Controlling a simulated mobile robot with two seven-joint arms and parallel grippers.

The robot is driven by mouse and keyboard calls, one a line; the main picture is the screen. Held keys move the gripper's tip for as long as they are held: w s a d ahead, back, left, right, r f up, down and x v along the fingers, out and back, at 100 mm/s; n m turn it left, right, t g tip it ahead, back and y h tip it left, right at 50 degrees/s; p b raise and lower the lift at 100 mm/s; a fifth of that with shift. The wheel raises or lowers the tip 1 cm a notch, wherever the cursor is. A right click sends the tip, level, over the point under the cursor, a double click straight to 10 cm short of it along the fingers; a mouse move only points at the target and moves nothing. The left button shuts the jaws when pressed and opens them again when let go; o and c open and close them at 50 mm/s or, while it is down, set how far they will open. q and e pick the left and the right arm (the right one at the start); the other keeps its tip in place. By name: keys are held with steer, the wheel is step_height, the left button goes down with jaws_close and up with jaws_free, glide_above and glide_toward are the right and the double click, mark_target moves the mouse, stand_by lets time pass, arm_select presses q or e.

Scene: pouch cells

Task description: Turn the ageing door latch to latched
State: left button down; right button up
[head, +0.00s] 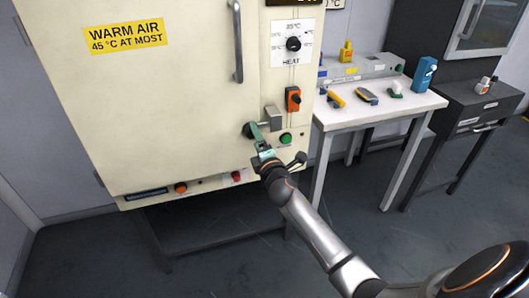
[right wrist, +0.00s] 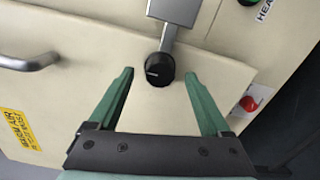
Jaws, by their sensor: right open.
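The ageing door latch is on the cream cabinet at the lower right of its door, with a grey metal block (head: 273,116). In the right wrist view the latch shows as a grey bar (right wrist: 172,36) ending in a round black knob (right wrist: 159,70). My right gripper (head: 256,135) is at the latch in the head view, its green fingers partly covering it. In the right wrist view the gripper (right wrist: 159,74) is open, one finger on each side of the knob, with gaps on both sides. The cabinet door (head: 150,110) looks closed. My left gripper is out of view.
Beside the latch are an orange switch (head: 293,98) and a green button (head: 286,138). A vertical door handle (head: 238,42) is above. A red button (right wrist: 249,103) is near the right finger. A white table (head: 345,117) with tools stands to the right.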

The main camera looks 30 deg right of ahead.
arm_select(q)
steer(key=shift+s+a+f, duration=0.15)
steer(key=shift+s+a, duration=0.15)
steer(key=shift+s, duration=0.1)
arm_select(e)
steer(key=v, duration=0.9)
arm_select(q)
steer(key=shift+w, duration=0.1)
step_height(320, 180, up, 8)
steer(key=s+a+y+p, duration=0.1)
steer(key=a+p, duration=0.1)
steer(key=p, duration=0.9)
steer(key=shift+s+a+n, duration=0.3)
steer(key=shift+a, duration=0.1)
arm_select(e)
steer(key=s+a+f+m+g+y, duration=0.2)
steer(key=s+a+f+m, duration=0.2)
steer(key=s, duration=0.4)
steer(key=s+a+f+m+g+y, duration=0.2)
steer(key=s+a+f+m, duration=0.3)
steer(key=s, duration=0.4)
steer(key=s+a+f+m+g+y, duration=0.2)
steer(key=s+a+f+m+g, duration=0.2)
steer(key=s, duration=0.4)
steer(key=shift+s+a+f+m, duration=0.2)
steer(key=shift+a+f+m, duration=0.15)
steer(key=shift+a+m, duration=0.6)
